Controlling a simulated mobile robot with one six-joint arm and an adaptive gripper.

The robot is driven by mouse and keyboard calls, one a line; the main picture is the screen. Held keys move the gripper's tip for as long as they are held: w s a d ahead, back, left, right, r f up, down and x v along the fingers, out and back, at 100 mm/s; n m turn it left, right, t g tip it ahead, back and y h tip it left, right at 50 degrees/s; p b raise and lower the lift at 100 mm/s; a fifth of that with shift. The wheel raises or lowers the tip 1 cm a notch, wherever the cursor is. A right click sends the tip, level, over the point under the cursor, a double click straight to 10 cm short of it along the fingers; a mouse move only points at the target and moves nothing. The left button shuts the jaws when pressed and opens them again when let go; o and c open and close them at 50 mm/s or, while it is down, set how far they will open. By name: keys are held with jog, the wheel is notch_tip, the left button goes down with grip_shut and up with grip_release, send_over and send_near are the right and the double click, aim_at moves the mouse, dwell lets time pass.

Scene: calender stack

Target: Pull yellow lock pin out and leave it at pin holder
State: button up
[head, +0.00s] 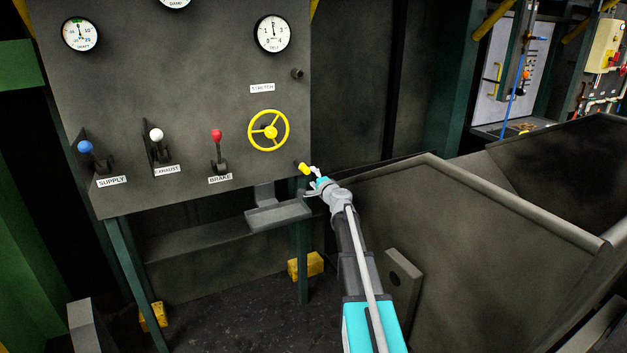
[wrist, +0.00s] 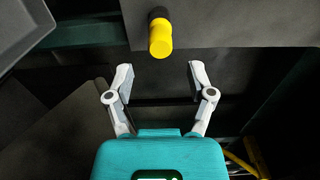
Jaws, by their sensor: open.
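The yellow lock pin (head: 304,169) sticks out of a dark socket near the lower right corner of the grey panel, below the yellow handwheel. In the wrist view the yellow lock pin (wrist: 160,40) shows at top centre, ahead of my gripper's fingertips and between their lines. My gripper (head: 316,178) is just to the right of the pin in the head view. In the wrist view my gripper (wrist: 157,72) has its two fingers spread wide with nothing between them. No label marks a pin holder; a dark stub (head: 298,73) sits higher on the panel, near the STRETCH label.
A grey tray (head: 278,214) hangs below the panel, left of my gripper. The yellow handwheel (head: 268,131) is above the pin. The red-knobbed BRAKE lever (head: 217,136) stands to the left. A large dark sloped casing (head: 470,220) lies to the right of my arm.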

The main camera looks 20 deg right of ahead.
aim_at(308, 172)
jog(key=shift+w+a, duration=0.15)
jog(key=shift+w, duration=3.3)
jog(key=shift+c, duration=0.3)
grip_shut()
